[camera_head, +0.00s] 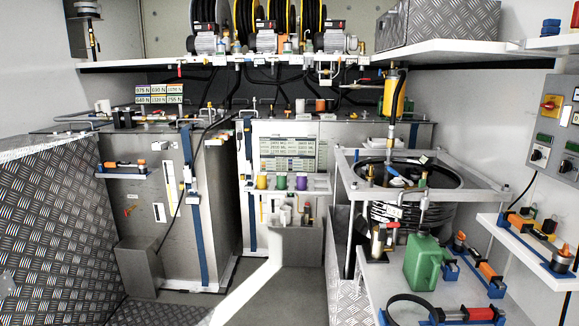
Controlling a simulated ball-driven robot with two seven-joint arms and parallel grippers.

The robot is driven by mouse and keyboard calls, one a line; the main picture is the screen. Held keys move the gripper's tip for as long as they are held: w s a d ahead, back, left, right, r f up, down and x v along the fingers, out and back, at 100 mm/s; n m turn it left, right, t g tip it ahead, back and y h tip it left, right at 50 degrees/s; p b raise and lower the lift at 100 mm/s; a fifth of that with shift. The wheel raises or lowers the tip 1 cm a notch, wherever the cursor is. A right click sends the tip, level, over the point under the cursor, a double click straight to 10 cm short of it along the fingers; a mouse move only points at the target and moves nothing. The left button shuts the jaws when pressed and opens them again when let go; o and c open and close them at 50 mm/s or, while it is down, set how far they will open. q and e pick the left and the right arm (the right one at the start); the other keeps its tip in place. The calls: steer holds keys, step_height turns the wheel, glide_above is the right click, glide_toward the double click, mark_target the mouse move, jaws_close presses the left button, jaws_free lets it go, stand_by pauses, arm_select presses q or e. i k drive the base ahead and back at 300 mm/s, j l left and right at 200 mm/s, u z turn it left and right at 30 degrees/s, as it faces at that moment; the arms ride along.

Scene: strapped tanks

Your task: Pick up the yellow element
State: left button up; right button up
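Several yellow things show, and I cannot tell which one is the yellow element. A yellow cylinder (394,95) hangs upright below the right end of the upper shelf, above the coiled black hose. A small yellow cup (262,182) stands at the left end of a row with a green cup (281,182) and a purple cup (301,183), on a narrow white ledge at the middle tank. Neither of my grippers is in view.
Strapped tanks (150,215) fill the back left. A white frame (480,196) surrounds the coiled hose at right. A green canister (424,262) and orange-and-blue tools stand on the front right bench (385,285). The upper shelf (150,64) spans the back. Some grey floor is clear.

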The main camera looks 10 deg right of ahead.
mark_target(262, 182)
steer(key=i, duration=0.55)
steer(key=i+j+z, duration=0.15)
steer(key=i, duration=0.95)
steer(key=i+j+z, duration=0.15)
steer(key=i, duration=0.4)
steer(key=i+j, duration=0.15)
steer(key=i, duration=0.4)
steer(key=z, duration=0.05)
